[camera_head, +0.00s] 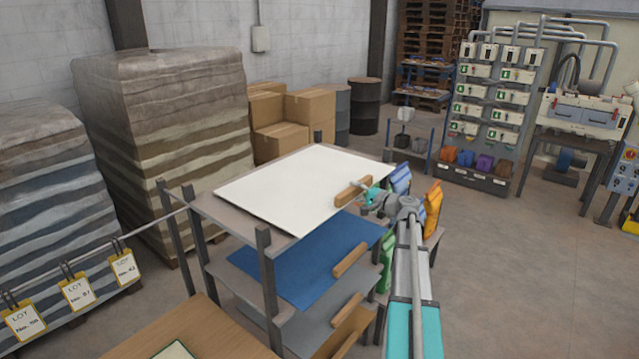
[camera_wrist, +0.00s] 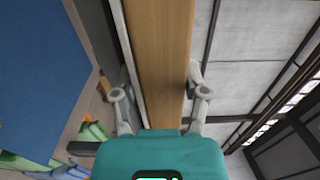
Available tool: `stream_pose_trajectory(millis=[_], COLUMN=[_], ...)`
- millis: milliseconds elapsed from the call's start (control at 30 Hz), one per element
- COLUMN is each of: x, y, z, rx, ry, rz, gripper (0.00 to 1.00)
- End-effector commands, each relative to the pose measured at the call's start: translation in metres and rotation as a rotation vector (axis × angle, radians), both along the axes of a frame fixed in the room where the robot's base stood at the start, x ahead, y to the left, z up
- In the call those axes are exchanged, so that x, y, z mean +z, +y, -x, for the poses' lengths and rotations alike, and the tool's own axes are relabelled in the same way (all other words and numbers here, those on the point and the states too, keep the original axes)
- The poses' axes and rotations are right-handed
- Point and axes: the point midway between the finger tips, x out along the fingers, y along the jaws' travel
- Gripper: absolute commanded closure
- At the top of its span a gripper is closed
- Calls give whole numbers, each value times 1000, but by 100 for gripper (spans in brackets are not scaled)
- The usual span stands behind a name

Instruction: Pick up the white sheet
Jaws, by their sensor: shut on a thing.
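The white sheet (camera_head: 295,185) lies flat over the top shelf of a grey rack, with a wooden bar handle (camera_head: 353,191) at its right edge. My gripper (camera_head: 366,190) is at this handle from the right. In the wrist view my gripper (camera_wrist: 158,80) has a finger on each side of the wooden bar (camera_wrist: 160,40) and is shut on it. A narrow pale edge runs along the bar's left side there. I cannot tell whether the sheet touches the shelf or is slightly above it.
A blue sheet (camera_head: 300,262) with its own wooden handle lies on the shelf below, with a grey sheet (camera_head: 290,325) under it. Rack posts (camera_head: 267,280) rise at the corners. Coloured bags (camera_head: 433,208) stand right of the rack. The floor (camera_head: 520,270) further right is clear.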

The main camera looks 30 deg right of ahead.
Motion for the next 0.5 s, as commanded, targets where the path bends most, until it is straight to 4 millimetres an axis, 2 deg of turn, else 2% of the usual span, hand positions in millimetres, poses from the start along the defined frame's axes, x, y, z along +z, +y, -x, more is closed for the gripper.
stream_pose_trajectory(millis=[267, 500], x=[0, 0], y=[-2, -11], z=[6, 28], rx=[-1, -2], ry=[-1, -1], rz=[0, 0], gripper=[100, 100])
